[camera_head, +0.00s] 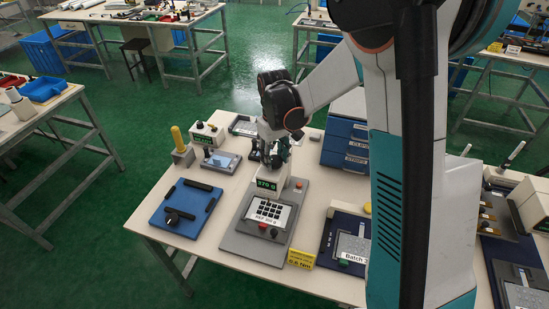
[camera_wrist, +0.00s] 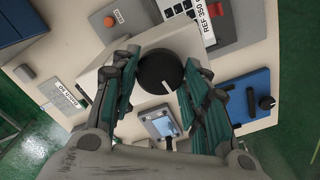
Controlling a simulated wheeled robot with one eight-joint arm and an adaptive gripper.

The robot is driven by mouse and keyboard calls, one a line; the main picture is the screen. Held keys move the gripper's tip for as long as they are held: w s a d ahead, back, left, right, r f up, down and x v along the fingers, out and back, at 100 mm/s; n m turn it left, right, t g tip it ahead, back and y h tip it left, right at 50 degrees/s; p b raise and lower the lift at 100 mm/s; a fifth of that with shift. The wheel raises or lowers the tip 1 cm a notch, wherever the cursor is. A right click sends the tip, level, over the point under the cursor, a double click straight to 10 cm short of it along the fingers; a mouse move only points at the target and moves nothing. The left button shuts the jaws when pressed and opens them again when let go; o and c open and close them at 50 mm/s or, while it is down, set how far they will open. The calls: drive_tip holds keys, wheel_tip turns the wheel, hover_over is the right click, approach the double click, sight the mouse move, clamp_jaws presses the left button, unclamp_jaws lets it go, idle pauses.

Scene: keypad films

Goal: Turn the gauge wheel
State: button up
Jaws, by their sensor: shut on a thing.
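The gauge wheel is a round black knob with a pale mark (camera_wrist: 160,72), on a white housing in the wrist view. My gripper (camera_wrist: 160,80) has one teal-padded finger on each side of the wheel and is shut on it. In the head view, my gripper (camera_head: 272,152) is at the back of the white gauge housing (camera_head: 272,178), and the wheel is hidden there. The housing's green display (camera_head: 267,184) reads what looks like 370 g. A keypad plate (camera_head: 266,217) in front of it carries a label that reads REF 350 g.
A blue board with black bars (camera_head: 190,226) lies at left. A small screen device (camera_head: 222,160) and a yellow-handled block (camera_head: 180,145) stand behind it. Blue drawers (camera_head: 345,142) and a Batch station (camera_head: 352,238) are at right.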

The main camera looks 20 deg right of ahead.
sight(274, 159)
drive_tip(key=n+b, duration=0.1)
drive_tip(key=n, duration=0.3)
drive_tip(key=shift+n, duration=0.3)
drive_tip(key=n, duration=0.3)
drive_tip(key=shift+n, duration=0.4)
drive_tip(key=n+b, duration=0.1)
drive_tip(key=n, duration=0.3)
drive_tip(key=shift+n, duration=2)
drive_tip(key=o, duration=1.1)
wheel_tip(274, 159, up, 12)
